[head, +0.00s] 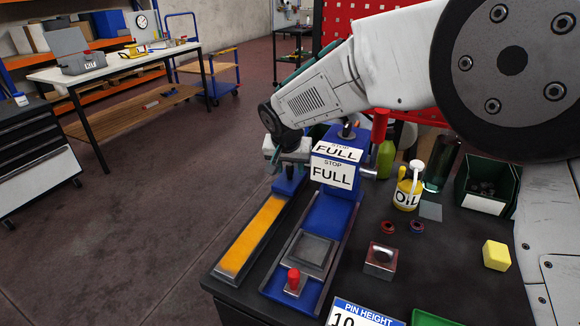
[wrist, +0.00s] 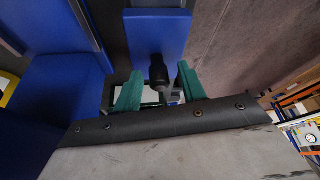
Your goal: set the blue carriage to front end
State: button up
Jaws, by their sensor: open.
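The blue carriage (head: 289,184) sits at the far end of a long track with a yellow-orange strip (head: 255,238); the near part of the track is bare. My gripper (head: 286,160) is over the carriage and partly hides it. In the wrist view, the blue carriage (wrist: 157,32) carries a dark round knob (wrist: 158,74). The green fingers of my gripper (wrist: 160,82) are apart, one on each side of the knob. I cannot tell whether either finger touches it.
A blue press with a "STOP FULL" sign (head: 332,174) stands close to the right of the track. A red knob (head: 293,280), an oil can (head: 407,192), a metal block (head: 380,260) and a yellow block (head: 496,255) are on the dark table. Left of the track is open floor.

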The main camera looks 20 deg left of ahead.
grip_shut()
jog(key=s, duration=2.4)
jog(key=shift+s+r, duration=0.1)
jog(key=shift+s, duration=0.9)
grip_release()
jog(key=shift+s, duration=0.1)
